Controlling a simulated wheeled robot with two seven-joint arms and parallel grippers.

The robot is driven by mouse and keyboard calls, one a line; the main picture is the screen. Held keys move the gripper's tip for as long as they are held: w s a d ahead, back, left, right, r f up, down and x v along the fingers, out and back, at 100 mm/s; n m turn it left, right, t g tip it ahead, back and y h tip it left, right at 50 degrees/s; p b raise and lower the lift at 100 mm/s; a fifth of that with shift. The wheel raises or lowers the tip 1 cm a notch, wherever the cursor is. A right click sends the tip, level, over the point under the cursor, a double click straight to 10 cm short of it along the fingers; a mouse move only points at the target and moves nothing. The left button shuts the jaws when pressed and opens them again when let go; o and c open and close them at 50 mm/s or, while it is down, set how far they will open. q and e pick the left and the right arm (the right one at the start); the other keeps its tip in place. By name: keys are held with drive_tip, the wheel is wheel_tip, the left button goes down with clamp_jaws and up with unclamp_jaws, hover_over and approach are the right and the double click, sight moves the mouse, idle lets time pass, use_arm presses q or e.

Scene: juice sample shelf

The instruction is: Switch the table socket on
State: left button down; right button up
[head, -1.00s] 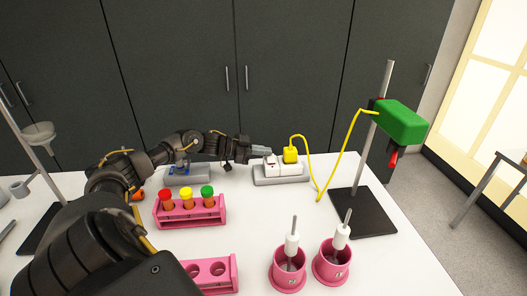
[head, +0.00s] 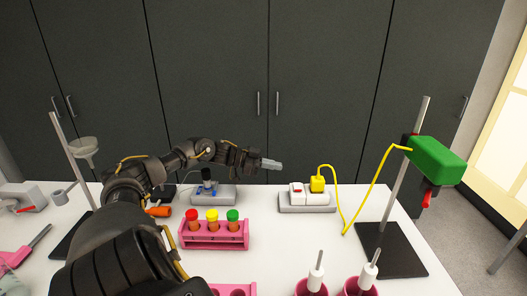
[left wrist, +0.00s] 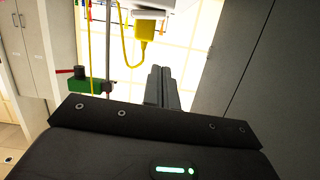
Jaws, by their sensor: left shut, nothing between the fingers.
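The table socket (head: 307,208) is a grey base with white blocks at the back of the table. A small red switch (head: 297,189) shows on its left block; I cannot tell its position. A yellow plug (head: 317,184) sits in the right block. My left gripper (head: 280,164) is shut and empty, above and left of the switch, apart from it. In the left wrist view its closed fingers (left wrist: 162,78) point toward the window, with the yellow plug (left wrist: 145,31) beyond them and the socket (left wrist: 152,4) at the top edge. My right gripper is not in view.
A yellow cable runs from the plug to a green device (head: 436,158) on a stand at right. A pink rack (head: 213,240) with capped tubes stands in front of a grey unit (head: 212,195). Pink cups (head: 313,290) stand at the front. Dark cabinets (head: 210,80) are behind.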

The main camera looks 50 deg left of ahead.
use_arm(q)
drive_tip(key=shift+v, duration=1.95)
drive_tip(key=shift+a, duration=0.1)
drive_tip(key=shift+w, duration=0.1)
